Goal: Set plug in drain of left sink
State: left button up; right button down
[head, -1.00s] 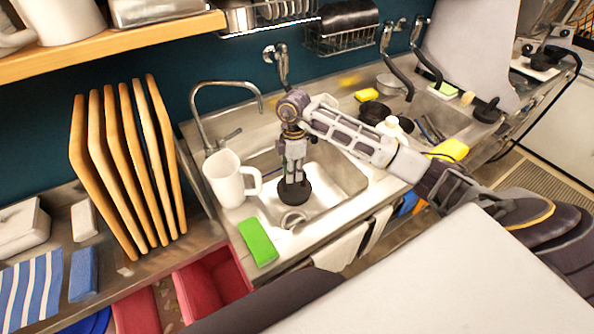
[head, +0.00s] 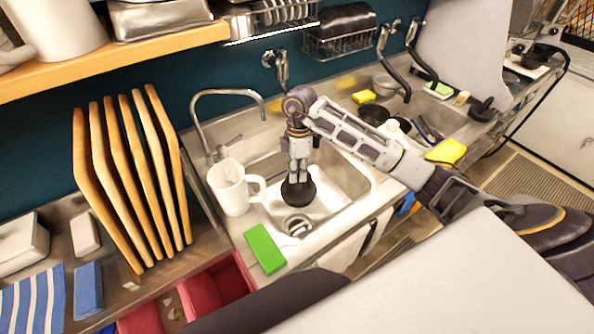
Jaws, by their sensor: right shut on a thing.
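The black plug (head: 298,192) is held in my right gripper (head: 298,177), which points straight down over the left sink (head: 338,187). The gripper is shut on the plug's upper part. The drain (head: 297,224) of the left sink shows as a round metal ring in the basin floor, just below the plug in the picture. The plug appears apart from the drain, above and behind it; its exact height is hard to tell. My left gripper is not in view.
A white pitcher (head: 230,187) stands at the sink's left rim, close to my right gripper. A green sponge (head: 264,249) lies on the front left rim. The faucet (head: 228,93) arches behind the basin. Dishes and a yellow sponge (head: 446,151) lie to the right.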

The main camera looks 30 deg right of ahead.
aim_at(297, 188)
jog(key=shift+f, duration=4)
jog(key=shift+f+b, duration=1.15)
jog(key=shift+f, duration=0.15)
pick_arm(q)
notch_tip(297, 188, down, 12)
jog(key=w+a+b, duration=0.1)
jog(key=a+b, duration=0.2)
jog(key=b, duration=0.7)
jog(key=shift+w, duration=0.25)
pick_arm(e)
notch_tip(297, 188, down, 14)
jog(key=shift+r, duration=0.2)
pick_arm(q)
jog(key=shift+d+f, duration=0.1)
